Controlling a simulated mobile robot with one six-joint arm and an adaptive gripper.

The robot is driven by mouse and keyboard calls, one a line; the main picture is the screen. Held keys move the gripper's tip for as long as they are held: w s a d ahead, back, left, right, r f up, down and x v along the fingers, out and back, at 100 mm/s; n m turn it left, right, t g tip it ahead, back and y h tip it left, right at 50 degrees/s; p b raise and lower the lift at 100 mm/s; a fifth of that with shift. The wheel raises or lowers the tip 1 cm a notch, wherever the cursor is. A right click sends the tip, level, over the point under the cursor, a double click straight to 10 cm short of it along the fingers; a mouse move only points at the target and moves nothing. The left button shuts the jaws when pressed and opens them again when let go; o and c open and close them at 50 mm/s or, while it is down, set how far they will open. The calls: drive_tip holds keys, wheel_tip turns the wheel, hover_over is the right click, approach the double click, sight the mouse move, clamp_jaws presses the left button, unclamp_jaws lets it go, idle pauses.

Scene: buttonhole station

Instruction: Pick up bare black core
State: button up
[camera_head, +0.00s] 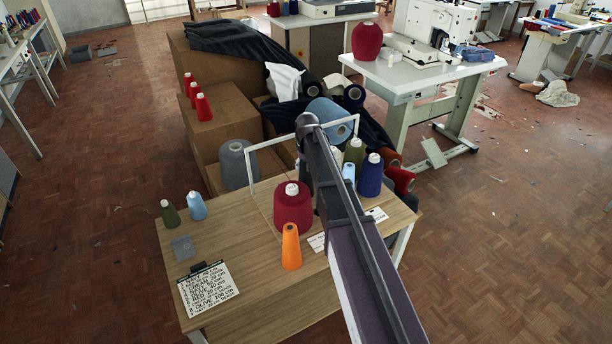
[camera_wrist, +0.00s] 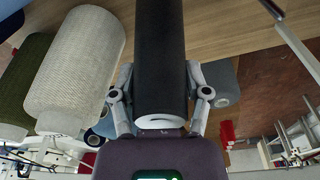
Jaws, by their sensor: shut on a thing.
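In the wrist view the bare black core (camera_wrist: 160,60) is a dark cylinder with a pale ring at its near end. It stretches from the top edge down to between the fingers of my gripper (camera_wrist: 158,100). The fingers are shut on it, one on each side. In the head view my arm hides the gripper and the core, so I cannot see them there. Whether the core touches the wooden table (camera_head: 235,240) I cannot tell.
A cream cone (camera_wrist: 85,65) and a green cone (camera_wrist: 28,80) stand close on the left in the wrist view. A red cone (camera_head: 293,207), an orange cone (camera_head: 291,247) and a blue cone (camera_head: 370,176) stand near my arm. A white frame (camera_head: 250,173) rises behind. The table's front left is mostly clear around a list card (camera_head: 208,289).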

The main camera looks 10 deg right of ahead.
drive_tip(key=shift+r, duration=0.1)
wheel_tip(320, 180, up, 10)
drive_tip(key=p, duration=1)
idle(0.8)
drive_tip(key=shift+r+p, duration=0.95)
drive_tip(key=shift+p, duration=0.15)
drive_tip(key=shift+r, duration=0.1)
wheel_tip(320, 180, up, 7)
drive_tip(key=p, duration=0.7)
wheel_tip(320, 180, down, 7)
drive_tip(key=b, duration=0.7)
drive_tip(key=shift+f, duration=0.2)
drive_tip(key=shift+r, duration=0.15)
